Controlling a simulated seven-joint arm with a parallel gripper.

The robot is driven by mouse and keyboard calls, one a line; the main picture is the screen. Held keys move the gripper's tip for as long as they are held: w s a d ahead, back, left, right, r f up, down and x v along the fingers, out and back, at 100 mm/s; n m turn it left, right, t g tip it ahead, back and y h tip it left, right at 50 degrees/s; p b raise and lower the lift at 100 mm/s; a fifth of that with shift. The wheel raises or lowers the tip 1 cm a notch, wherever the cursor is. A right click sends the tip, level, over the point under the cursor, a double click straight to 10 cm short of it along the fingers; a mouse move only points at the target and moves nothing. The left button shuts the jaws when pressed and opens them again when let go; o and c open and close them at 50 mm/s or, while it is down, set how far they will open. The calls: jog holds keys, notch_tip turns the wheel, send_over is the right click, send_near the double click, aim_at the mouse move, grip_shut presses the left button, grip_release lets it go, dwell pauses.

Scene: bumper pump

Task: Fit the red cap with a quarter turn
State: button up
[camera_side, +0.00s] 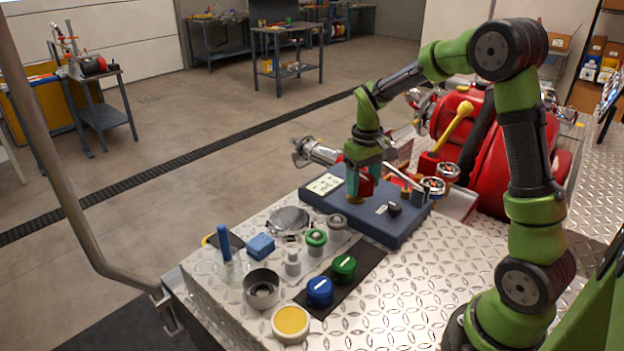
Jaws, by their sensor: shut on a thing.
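My gripper (361,181) points down over the blue-grey panel box (408,226), near its back left part. It is shut on the red cap (367,186), which shows between the teal fingers and is partly hidden by them. A small brass-coloured fitting (356,199) shows just below the cap on the box. I cannot tell whether the cap touches or sits on it. A blue cap (320,291) and a green cap (344,268) stand on a black mat (367,262) at the front.
Left of the mat stand a metal cup (262,289), a yellow-topped round tin (291,323), a green-ringed fitting (316,240), a blue sponge (261,246) and a blue-handled brush (224,243). Red machinery (480,150) stands behind the box. The diamond-plate deck (400,310) is clear at front right.

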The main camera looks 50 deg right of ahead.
jog(key=w+d+r+m, duration=0.1)
jog(key=w+d+r, duration=0.1)
jog(key=w+d+r+m, duration=0.1)
jog(key=w+d+r, duration=0.1)
jog(key=shift+w+d+r+m, duration=0.25)
jog(key=shift+w+d+m, duration=0.05)
jog(key=shift+d+m, duration=0.1)
jog(key=shift+r, duration=0.25)
jog(key=shift+a+f, duration=0.15)
jog(key=shift+f, duration=2.25)
jog(key=shift+f, duration=1.6)
jog(key=shift+m, duration=0.3)
jog(key=m, duration=0.3)
jog(key=shift+m, duration=1)
